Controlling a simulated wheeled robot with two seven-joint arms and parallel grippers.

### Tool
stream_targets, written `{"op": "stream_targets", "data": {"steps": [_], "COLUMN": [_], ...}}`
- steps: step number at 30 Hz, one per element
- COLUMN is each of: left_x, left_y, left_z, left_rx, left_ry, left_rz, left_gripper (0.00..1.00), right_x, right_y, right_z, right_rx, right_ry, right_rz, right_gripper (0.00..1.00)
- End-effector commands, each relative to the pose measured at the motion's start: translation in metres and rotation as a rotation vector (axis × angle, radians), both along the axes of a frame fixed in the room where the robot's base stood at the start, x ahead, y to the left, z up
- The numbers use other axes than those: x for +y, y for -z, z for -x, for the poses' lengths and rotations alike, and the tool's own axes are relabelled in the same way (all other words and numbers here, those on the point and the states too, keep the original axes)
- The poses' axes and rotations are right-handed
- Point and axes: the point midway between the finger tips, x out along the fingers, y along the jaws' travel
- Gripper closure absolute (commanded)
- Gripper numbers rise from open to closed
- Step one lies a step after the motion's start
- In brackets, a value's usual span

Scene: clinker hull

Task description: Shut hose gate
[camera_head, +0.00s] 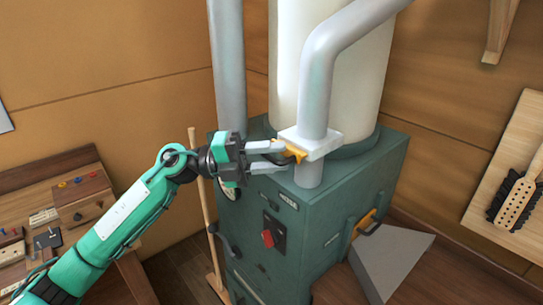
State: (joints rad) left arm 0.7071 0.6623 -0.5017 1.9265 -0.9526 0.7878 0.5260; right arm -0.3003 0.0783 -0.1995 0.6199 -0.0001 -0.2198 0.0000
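The hose gate is a pale plate (320,143) across the grey hose pipe (314,95), low on the pipe just above the green machine. An orange handle (297,153) sticks out of the plate's left side. My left gripper (284,157) reaches in from the left, with its two grey fingers apart and their tips right at the handle. The upper finger is level with the handle and the lower one is below it. I cannot tell whether either finger touches it. How far the plate sits in the pipe is unclear. My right gripper is out of view.
The green machine cabinet (310,224) carries a red switch (268,238) and a cream drum (330,75). A second grey pipe (228,65) stands behind my gripper.

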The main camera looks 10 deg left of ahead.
Motion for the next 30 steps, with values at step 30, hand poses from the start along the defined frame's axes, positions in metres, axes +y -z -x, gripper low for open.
{"op": "stream_targets", "data": {"steps": [30], "left_x": [0.136], "left_y": [0.019], "left_z": [0.015], "left_rx": [0.000], "left_ry": [0.000], "left_rz": [0.001], "left_gripper": [0.68], "right_x": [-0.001], "right_y": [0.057], "right_z": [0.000], "right_rx": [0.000], "right_ry": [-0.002], "right_rz": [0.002], "right_gripper": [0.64]}}
